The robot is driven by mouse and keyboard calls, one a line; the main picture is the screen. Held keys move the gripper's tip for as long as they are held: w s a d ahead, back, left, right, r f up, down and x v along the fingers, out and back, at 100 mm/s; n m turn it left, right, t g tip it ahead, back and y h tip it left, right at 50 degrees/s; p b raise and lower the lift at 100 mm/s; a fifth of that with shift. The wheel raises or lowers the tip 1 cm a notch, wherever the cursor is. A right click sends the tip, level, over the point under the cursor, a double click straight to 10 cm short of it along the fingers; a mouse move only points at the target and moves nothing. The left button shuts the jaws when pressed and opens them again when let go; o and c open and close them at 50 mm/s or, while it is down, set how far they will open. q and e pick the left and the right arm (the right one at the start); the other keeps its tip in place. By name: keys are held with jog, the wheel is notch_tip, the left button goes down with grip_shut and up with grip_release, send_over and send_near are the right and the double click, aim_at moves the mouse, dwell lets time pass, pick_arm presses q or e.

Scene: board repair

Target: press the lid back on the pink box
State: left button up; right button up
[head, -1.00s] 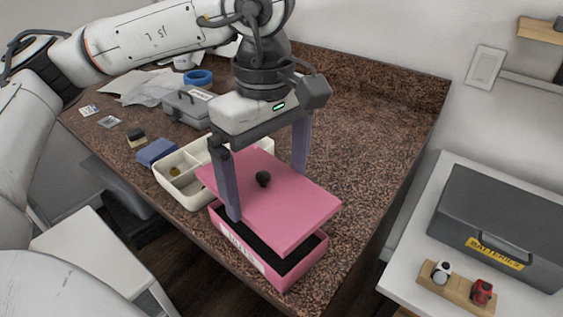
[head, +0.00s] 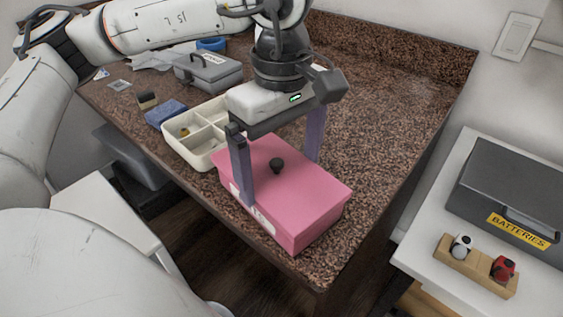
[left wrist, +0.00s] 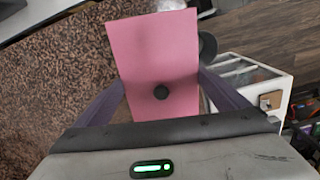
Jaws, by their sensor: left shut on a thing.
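The pink box (head: 300,228) stands near the front corner of the brown speckled counter. Its pink lid (head: 310,187), with a black round knob (head: 277,165), sits on top of the box with no dark gap showing between them. My left gripper (head: 280,180) is above the box, its two purple-grey fingers shut on the lid at opposite edges. In the left wrist view the lid (left wrist: 155,55) lies between the fingers with its knob (left wrist: 161,92) in the middle. My right gripper is not in view.
A cream divided tray (head: 172,143) stands just left of the box, with a blue block (head: 165,114) and a grey toolbox (head: 210,70) behind. The counter's right part is clear. A white side table holds a dark batteries case (head: 505,200).

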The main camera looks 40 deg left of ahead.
pick_arm(q)
jog(key=shift+b, duration=0.6)
dwell(1.8)
jog(key=shift+f+b, duration=0.9)
dwell(0.5)
jog(key=o, duration=0.7)
jog(key=shift+r, duration=0.15)
jog(key=shift+r+p, duration=2.35)
jog(key=shift+r, duration=1.1)
jog(key=shift+s+f, duration=0.1)
